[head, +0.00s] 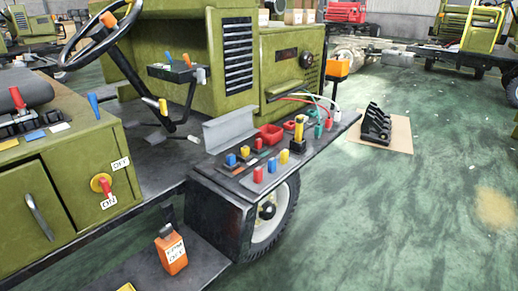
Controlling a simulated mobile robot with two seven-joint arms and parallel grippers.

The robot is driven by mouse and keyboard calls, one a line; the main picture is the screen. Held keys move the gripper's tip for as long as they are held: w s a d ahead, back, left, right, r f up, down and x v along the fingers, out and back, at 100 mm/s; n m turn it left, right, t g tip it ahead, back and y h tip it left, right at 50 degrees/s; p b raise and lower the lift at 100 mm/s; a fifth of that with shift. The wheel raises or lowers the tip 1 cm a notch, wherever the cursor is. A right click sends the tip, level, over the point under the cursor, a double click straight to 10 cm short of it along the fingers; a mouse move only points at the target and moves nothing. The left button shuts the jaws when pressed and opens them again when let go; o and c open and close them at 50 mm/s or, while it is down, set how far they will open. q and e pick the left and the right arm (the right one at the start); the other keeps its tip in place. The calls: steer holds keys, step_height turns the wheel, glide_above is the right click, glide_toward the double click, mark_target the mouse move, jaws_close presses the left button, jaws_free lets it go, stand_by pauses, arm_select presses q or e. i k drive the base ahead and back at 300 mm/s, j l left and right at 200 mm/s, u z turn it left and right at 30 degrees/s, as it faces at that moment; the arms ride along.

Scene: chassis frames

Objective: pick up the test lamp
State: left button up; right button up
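Neither of my grippers is in the head view. On the black fender top (245,186) of the green vehicle, a yellow and black upright tool (299,129) stands near the red tray (270,134). It may be the test lamp, but I cannot tell for sure. Red and pale leads (318,97) arch to small clips or plugs at the fender's right end. Several small blue, red and yellow capped pieces (258,174) stand along the front of the fender top.
A grey angled metal piece (230,130) lies behind the small pieces. An orange bottle (171,250) stands on the lower step. A steering wheel (95,35) and levers are at the left. A black part (375,124) sits on cardboard on the green floor. The floor at the right is mostly clear.

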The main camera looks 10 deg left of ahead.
mark_target(299, 128)
steer(key=i+l+u, duration=0.2)
steer(key=i+l, duration=0.25)
steer(key=l, duration=0.15)
steer(key=i+l, duration=0.2)
steer(key=l, duration=0.15)
steer(key=i+l+u, duration=0.25)
steer(key=l, duration=0.4)
steer(key=i+l+u, duration=0.1)
steer(key=i+l, duration=0.2)
steer(key=i+l+u, duration=0.1)
steer(key=l, duration=0.35)
